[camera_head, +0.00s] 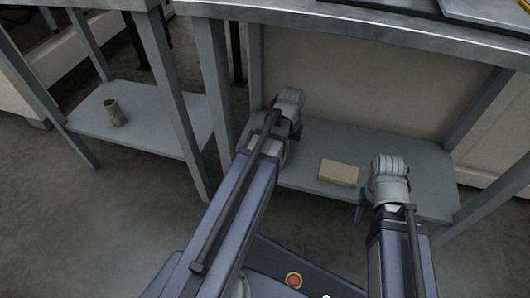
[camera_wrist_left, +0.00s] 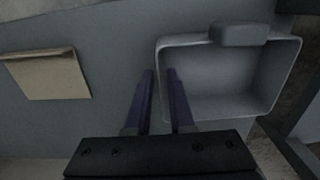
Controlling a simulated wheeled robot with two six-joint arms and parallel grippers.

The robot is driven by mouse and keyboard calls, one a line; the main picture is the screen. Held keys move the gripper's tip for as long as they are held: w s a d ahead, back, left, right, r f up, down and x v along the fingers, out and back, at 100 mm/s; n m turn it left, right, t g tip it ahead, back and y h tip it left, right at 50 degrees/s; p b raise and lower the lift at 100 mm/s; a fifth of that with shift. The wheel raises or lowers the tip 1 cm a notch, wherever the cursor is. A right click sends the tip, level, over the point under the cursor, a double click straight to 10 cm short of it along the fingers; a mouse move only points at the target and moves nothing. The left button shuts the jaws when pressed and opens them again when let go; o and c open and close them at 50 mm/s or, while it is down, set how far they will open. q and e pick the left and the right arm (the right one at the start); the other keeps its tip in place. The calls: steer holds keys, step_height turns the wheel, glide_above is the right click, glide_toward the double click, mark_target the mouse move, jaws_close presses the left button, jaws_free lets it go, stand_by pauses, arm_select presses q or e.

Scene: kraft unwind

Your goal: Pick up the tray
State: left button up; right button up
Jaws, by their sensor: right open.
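A grey, shallow tray (camera_wrist_left: 222,118) with a raised rim shows in the left wrist view, right of centre; in the head view my left arm hides it. My left gripper (camera_wrist_left: 160,72) is at the tray's left side wall, its two dark fingers apart and on either side of that wall. I cannot tell whether they press on it. In the head view my left gripper (camera_head: 296,131) is mostly hidden behind its wrist, over the lower shelf. My right gripper (camera_head: 361,208) is open and empty near the shelf's front edge.
A tan box (camera_head: 338,173) lies on the lower shelf (camera_head: 400,150) between my two wrists; it also shows in the left wrist view (camera_wrist_left: 48,75). A dark grey block (camera_wrist_left: 240,34) overlaps the tray's top rim. Table legs and the tabletop (camera_head: 330,22) enclose the shelf. A cup (camera_head: 115,112) stands on the left shelf.

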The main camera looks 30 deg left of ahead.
arm_select(q)
jaws_close()
stand_by(1.1)
